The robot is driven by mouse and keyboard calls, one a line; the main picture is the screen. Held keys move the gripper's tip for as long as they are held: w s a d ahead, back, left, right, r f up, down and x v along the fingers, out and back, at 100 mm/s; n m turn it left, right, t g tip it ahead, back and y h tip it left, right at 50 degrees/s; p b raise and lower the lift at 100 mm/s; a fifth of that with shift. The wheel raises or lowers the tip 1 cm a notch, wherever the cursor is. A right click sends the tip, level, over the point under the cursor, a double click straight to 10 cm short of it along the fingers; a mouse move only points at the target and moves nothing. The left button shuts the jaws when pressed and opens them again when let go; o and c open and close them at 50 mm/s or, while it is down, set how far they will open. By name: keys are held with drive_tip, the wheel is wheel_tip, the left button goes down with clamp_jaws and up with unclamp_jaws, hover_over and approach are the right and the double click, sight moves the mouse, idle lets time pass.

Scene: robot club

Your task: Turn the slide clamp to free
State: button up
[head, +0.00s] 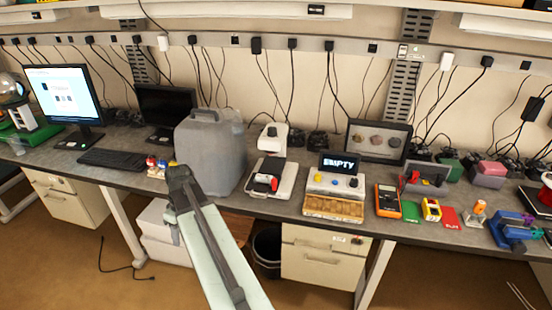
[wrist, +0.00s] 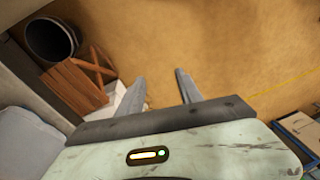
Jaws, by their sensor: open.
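I cannot make out a slide clamp for certain in either view. A small white device (head: 272,178) with a black and red part on its base stands on the bench, right of the grey jerrycan; any clamp on it is too small to tell. My gripper (wrist: 159,76) shows in the wrist view with its two grey fingers apart and nothing between them. The floor lies beyond them.
The large grey jerrycan (head: 210,150) stands close to my arm's end. A display box (head: 337,176) reading "EMPTY", an orange multimeter (head: 388,200) and a blue vise (head: 512,231) are to the right. A black bin (head: 267,250) and wooden crate (wrist: 75,84) stand below.

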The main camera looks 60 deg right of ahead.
drive_tip(key=s+d+r+n+t+p, duration=0.1)
drive_tip(key=s+d+r+p, duration=0.3)
drive_tip(key=d, duration=0.5)
drive_tip(key=s+d+r+p, duration=0.2)
drive_tip(key=d+r, duration=0.4)
drive_tip(key=d, duration=0.2)
drive_tip(key=n+t+p, duration=0.2)
drive_tip(key=p, duration=0.4)
approach(274, 180)
drive_tip(key=b+x, duration=0.7)
drive_tip(key=x, duration=0.1)
drive_tip(key=shift+w+f, duration=0.1)
drive_tip(key=shift+f, duration=0.3)
drive_tip(key=shift+r, duration=0.15)
